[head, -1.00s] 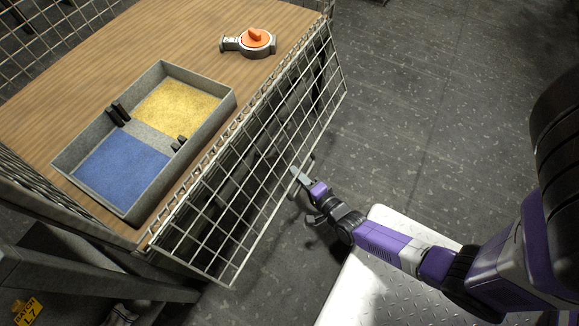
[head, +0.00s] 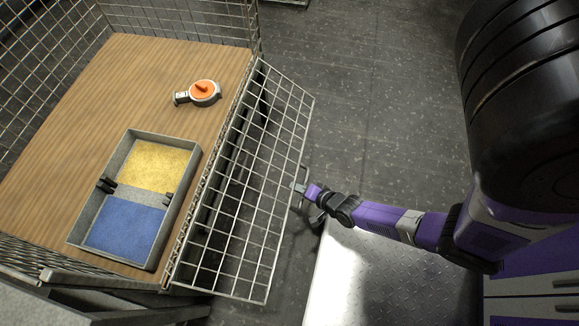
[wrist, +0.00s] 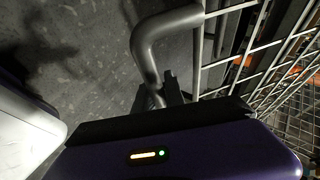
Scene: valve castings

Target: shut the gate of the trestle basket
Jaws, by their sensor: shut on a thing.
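The trestle basket has a wooden floor (head: 85,95) and wire mesh sides. Its gate (head: 238,200) is a wire mesh panel that hangs open, sloping outward and down from the right edge of the wooden floor. A bent metal handle (wrist: 160,35) stands out from the gate's outer edge; it also shows in the head view (head: 304,176). My gripper (head: 299,188) is shut on this handle at the middle of the outer edge. In the wrist view the dark fingers (wrist: 165,92) meet at the handle bar, and the gripper body partly hides them.
On the wooden floor stand a grey tray (head: 196,160) with yellow and blue compartments and a valve casting (head: 183,98) with an orange knob. Dark floor (head: 370,90) beyond the gate is clear. A mesh wall (head: 195,22) stands at the back.

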